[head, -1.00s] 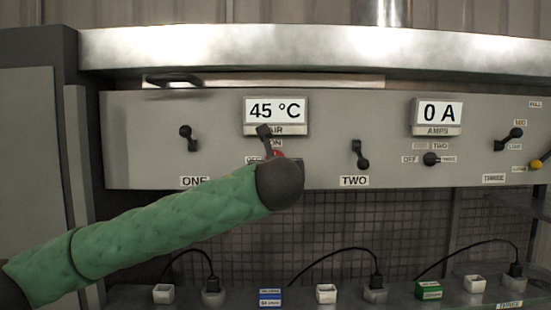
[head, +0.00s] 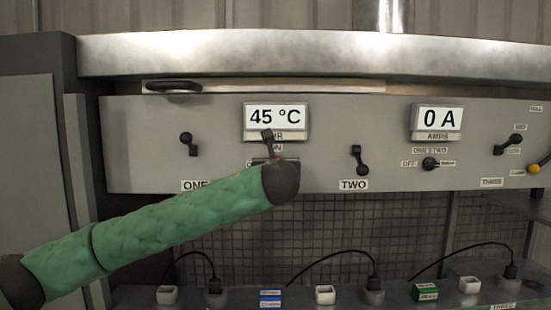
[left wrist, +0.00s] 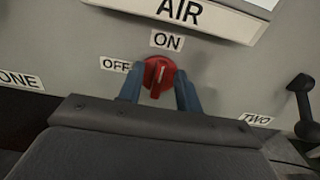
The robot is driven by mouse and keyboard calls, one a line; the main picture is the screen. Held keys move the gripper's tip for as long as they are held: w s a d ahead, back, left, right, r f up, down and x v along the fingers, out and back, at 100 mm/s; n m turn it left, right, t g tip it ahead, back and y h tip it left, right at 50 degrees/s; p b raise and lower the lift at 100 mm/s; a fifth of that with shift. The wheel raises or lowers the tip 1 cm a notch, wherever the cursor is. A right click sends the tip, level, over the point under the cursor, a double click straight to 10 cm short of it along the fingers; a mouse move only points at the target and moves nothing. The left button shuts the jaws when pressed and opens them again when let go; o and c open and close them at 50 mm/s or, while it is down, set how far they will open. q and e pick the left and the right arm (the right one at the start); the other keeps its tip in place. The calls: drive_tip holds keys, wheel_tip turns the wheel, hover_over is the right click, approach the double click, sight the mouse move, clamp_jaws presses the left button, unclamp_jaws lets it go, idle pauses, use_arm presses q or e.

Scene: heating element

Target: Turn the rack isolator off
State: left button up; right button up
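The rack isolator is a red rotary knob (left wrist: 158,75) on the grey panel, below the AIR plate and between the ON label (left wrist: 167,41) and the OFF label (left wrist: 115,65). Its white mark stands nearly upright, towards ON. My left gripper (left wrist: 159,91) has its two blue fingers apart, one on each side of the knob. A small gap shows at the left finger; I cannot tell whether the right one touches. In the head view my green left arm (head: 180,216) reaches across, and its dark wrist hides the knob and fingers. My right gripper is out of view.
The panel also carries a ONE lever (head: 188,143), a TWO lever (head: 359,158), a small black knob (head: 430,163) and a lever (head: 508,144) at the right. Below stand several small blocks and cabled plugs, including a green block (head: 424,291).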

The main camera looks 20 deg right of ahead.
use_arm(q)
clamp_jaws()
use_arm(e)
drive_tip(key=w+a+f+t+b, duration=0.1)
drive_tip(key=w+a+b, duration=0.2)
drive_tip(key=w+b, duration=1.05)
use_arm(q)
drive_tip(key=shift+w+a+f+n+b, duration=0.2)
drive_tip(key=shift+n+b, duration=0.85)
drive_tip(key=shift+n, duration=2)
drive_tip(key=shift+a+f+n+b, duration=0.25)
drive_tip(key=shift+n+b, duration=0.8)
drive_tip(key=shift+n, duration=1.95)
drive_tip(key=shift+w+a+f+n+b, duration=0.1)
drive_tip(key=shift+f+n+b, duration=0.25)
drive_tip(key=shift+n+b, duration=1.7)
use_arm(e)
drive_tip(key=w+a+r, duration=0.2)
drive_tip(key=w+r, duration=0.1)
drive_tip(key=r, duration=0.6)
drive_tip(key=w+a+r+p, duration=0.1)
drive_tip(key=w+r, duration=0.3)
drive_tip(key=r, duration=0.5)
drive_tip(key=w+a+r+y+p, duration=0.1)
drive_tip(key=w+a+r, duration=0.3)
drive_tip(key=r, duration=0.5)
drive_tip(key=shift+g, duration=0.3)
use_arm(q)
drive_tip(key=shift+n, duration=1)
